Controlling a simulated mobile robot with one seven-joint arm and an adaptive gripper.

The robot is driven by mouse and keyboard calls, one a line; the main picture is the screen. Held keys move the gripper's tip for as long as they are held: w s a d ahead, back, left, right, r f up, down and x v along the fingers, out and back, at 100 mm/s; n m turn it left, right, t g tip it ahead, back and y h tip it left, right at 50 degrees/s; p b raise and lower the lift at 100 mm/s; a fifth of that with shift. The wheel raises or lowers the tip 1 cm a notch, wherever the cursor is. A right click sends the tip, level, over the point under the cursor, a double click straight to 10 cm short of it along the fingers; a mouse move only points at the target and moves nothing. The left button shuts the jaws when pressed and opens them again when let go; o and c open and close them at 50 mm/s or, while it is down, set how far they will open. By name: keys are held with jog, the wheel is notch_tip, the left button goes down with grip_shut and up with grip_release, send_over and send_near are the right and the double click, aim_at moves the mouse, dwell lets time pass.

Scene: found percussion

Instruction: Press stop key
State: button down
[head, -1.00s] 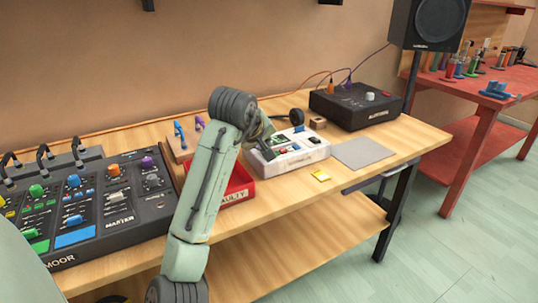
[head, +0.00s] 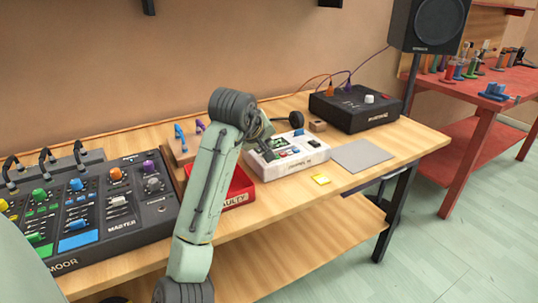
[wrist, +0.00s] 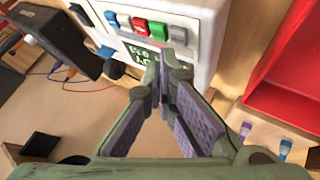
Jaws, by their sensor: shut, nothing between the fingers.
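A white box (head: 290,168) with a row of coloured keys stands on the wooden bench. The wrist view shows its white casing (wrist: 205,15), a red key (wrist: 140,26), a green key (wrist: 158,31), a blue key (wrist: 110,19), grey keys and a small lit display (wrist: 140,55). Key labels are too small to read, so I cannot tell which is marked stop. My gripper (wrist: 163,68) is shut and empty, its tips over the display edge near the green and right grey keys. Contact cannot be told. In the head view my arm partly hides the box's left end.
A red bin (head: 240,190) is left of the white box, and a mixer (head: 125,215) further left. A dark unit with cables (head: 350,110) stands behind right. The bench front right is mostly clear.

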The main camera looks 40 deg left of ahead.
jog(key=shift+r, duration=0.1)
notch_tip(320, 180, up, 5)
jog(key=p, duration=0.4)
jog(key=shift+p, duration=0.3)
dwell(0.4)
